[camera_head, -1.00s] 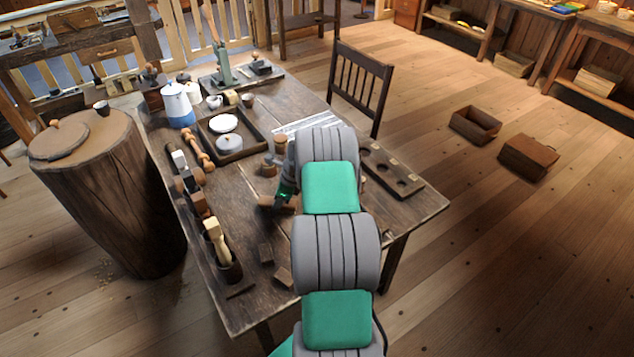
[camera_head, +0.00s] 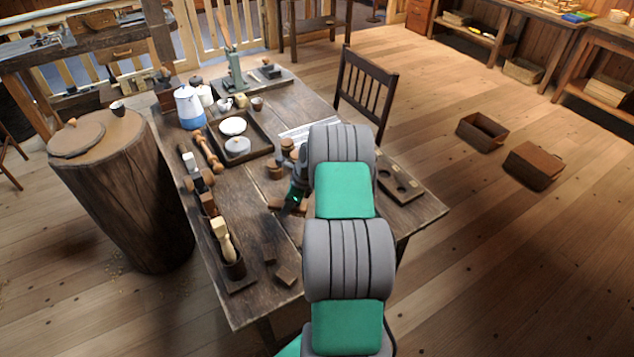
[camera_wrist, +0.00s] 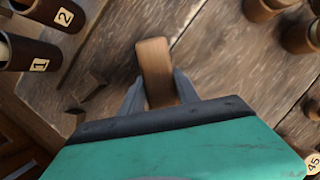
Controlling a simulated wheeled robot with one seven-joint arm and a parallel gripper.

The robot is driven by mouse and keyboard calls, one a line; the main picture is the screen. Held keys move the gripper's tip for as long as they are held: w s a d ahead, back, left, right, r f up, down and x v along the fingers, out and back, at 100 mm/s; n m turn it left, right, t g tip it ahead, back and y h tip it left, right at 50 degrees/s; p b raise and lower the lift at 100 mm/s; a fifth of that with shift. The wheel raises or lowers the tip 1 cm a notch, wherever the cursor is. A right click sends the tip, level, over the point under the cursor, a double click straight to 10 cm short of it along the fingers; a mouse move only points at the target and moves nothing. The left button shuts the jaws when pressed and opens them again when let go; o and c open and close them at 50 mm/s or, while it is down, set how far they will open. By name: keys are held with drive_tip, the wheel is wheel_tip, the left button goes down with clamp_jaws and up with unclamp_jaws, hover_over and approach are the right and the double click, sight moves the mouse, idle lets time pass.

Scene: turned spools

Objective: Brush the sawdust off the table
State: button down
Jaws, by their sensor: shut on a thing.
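My gripper (camera_head: 293,200) is low over the middle of the table (camera_head: 262,204). In the wrist view my gripper (camera_wrist: 158,88) is shut on a wooden-backed piece that looks like the brush (camera_wrist: 153,62). The brush points away from the jaws, over the dark planks. Its bristles are hidden, and I cannot tell whether it touches the table. In the head view my arm covers part of the table. I cannot make out sawdust on the table in either view.
A tray with white lidded pots (camera_head: 268,150) and a blue-white coffee pot (camera_head: 189,108) stand behind. Small dark blocks (camera_head: 287,275) and a holder with a pale-handled tool (camera_head: 233,266) are near the front left. A board with round holes (camera_head: 410,188) lies right. Numbered cups (camera_wrist: 30,52) show upper left.

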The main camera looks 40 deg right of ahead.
drive_tip(key=shift+r+p, duration=0.95)
drive_tip(key=shift+r, duration=0.75)
